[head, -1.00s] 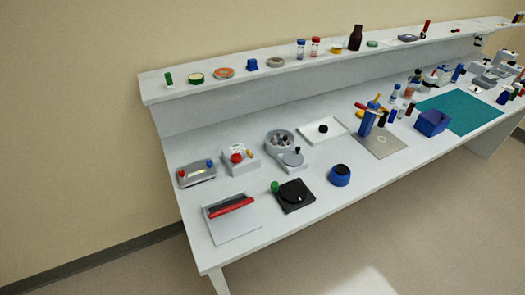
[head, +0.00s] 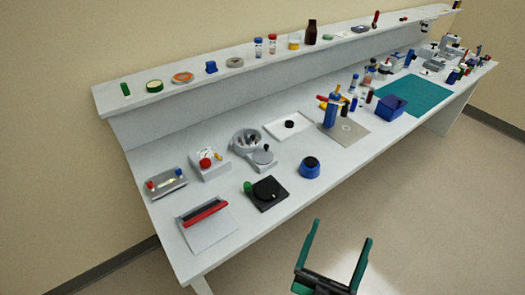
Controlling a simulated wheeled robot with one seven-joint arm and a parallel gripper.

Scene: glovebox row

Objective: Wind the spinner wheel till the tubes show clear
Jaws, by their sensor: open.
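The spinner (head: 247,141) stands on the bench left of centre in the head view. It is a grey round housing with several small tubes or wells in it, and a flat grey wheel (head: 263,156) with a dark knob at its front right. The tubes are too small to tell clear from cloudy. My gripper (head: 336,228) is at the bottom right, over the floor in front of the bench. Its two green fingers are spread wide with nothing between them, well apart from the wheel.
Near the spinner are a grey box with a red knob (head: 205,162), a black plate with a green knob (head: 267,193), a blue round pot (head: 310,168) and a white tray (head: 280,132). A sheet with a red bar (head: 205,210) lies at the front left. A shelf (head: 190,83) runs along the back.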

